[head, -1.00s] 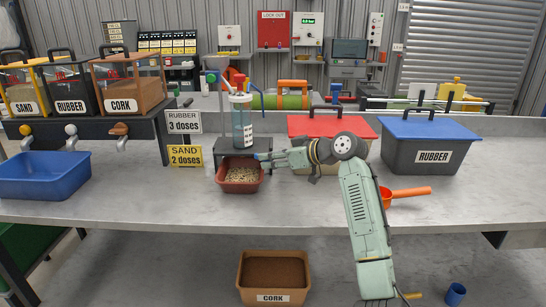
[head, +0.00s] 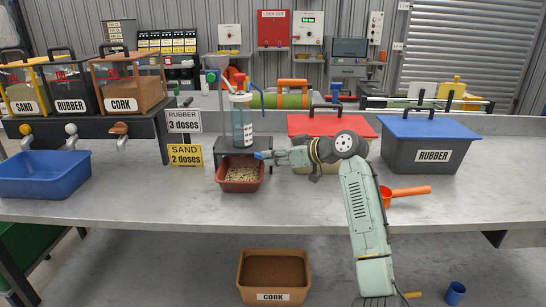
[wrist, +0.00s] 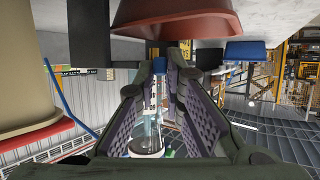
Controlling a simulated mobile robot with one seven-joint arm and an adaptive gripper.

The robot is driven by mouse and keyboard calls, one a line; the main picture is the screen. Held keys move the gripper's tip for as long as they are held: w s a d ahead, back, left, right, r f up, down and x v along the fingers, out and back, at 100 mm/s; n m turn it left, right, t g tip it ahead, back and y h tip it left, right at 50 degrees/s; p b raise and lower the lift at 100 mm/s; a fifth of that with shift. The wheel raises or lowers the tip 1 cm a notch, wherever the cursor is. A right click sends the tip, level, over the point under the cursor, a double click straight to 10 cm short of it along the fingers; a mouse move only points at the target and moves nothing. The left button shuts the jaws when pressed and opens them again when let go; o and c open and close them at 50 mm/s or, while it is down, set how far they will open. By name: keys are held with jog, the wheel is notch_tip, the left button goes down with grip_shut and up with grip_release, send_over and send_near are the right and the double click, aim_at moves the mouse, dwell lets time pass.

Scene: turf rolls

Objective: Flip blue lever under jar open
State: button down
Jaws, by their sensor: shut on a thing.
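The clear jar (head: 242,122) with a red top stands upright on a small grey stand (head: 262,142). It also shows upside down between my fingers in the wrist view (wrist: 149,128). The blue lever (head: 258,155) is at the front of the stand, under the jar. Its blue end shows between my fingertips in the wrist view (wrist: 160,67). My gripper (head: 264,156) comes in from the right and is shut on the lever. My fingers hide part of the lever, so its exact angle is hard to tell. A red tray (head: 222,186) holding pale granules sits just below.
A blue bin (head: 43,188) sits under the spouts on the left. A red-lidded box (head: 310,127) stands behind my arm, with a blue-lidded RUBBER box (head: 420,157) to its right. An orange scoop (head: 408,192) lies right of my arm. The front bench centre-left is clear.

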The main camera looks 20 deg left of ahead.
jog(key=shift+w+d+n+g+p, duration=0.1)
jog(key=shift+w+n+g+p, duration=0.2)
jog(key=shift+n+g, duration=0.25)
jog(key=c, duration=1.7)
grip_release()
jog(key=shift+s+d, duration=0.1)
jog(key=v, duration=1.1)
jog(key=shift+d, duration=0.4)
